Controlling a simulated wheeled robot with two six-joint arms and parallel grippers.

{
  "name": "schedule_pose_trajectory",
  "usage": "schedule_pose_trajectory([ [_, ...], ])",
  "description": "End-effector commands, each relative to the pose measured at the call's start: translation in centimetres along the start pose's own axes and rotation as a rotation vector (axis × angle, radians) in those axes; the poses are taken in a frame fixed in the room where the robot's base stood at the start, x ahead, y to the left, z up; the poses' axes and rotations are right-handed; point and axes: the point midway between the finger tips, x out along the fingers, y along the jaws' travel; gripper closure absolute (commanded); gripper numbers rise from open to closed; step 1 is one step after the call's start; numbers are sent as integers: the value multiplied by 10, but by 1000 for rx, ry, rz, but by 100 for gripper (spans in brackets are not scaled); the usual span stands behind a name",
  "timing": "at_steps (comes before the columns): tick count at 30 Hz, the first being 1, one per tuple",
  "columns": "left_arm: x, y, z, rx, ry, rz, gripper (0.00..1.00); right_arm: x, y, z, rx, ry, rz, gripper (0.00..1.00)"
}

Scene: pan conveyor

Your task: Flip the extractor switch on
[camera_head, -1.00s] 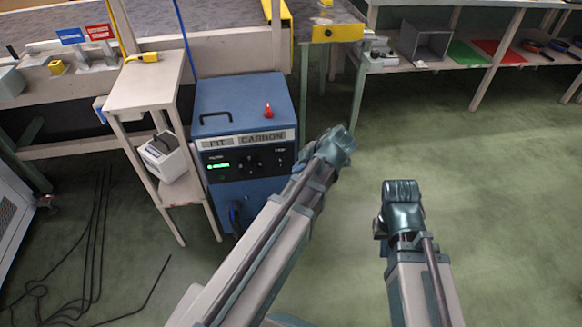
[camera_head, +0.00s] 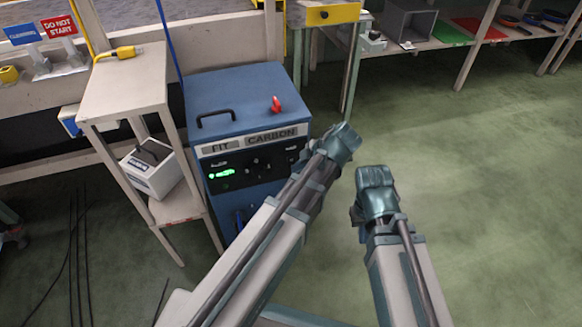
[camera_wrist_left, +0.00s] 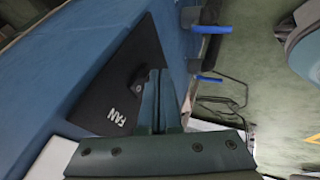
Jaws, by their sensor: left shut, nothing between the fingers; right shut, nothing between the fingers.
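The extractor is a blue cabinet (camera_head: 240,97) with a "FIT CARBON" label and a black front panel (camera_head: 255,167) showing a lit green display (camera_head: 222,173) and small dark controls. In the left wrist view a black plate (camera_wrist_left: 105,95) marked "FAN" carries a small dark switch (camera_wrist_left: 138,80). My left gripper (camera_head: 346,138) is shut and empty, in front of the panel's right end; its fingertips (camera_wrist_left: 158,75) appear right beside the switch in the wrist view. I cannot tell whether they touch it. My right gripper (camera_head: 375,175) is shut and empty over the floor, right of the cabinet.
A wooden stand (camera_head: 125,85) with a yellow-handled item on top and a white box (camera_head: 150,170) on its lower shelf is left of the cabinet. A red knob (camera_head: 276,104) sits on the cabinet top. Dark cables lie on the floor at left. Green floor (camera_head: 480,200) is clear at right.

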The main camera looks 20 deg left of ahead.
Motion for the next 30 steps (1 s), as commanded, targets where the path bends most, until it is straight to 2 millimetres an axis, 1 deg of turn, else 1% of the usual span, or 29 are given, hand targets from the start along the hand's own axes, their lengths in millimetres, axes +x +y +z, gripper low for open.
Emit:
schedule_pose_trajectory([
  [3, -1, 0, 3, 0, 0, 0, 100, 0, 0, 0, 0, 0, 0, 100],
  [13, -1, 0, 3, -1, 0, 0, 100, 0, 0, 0, 0, 0, 0, 100],
  [17, 6, 4, 4, -1, 1, -1, 100, 4, 0, 0, -1, 0, 0, 100],
  [25, 3, 4, 3, 0, 0, 0, 100, 2, 0, 0, -1, 0, 0, 100],
  [30, -2, 7, 1, 0, 0, 0, 100, -4, 0, 0, -1, 0, 0, 100],
])
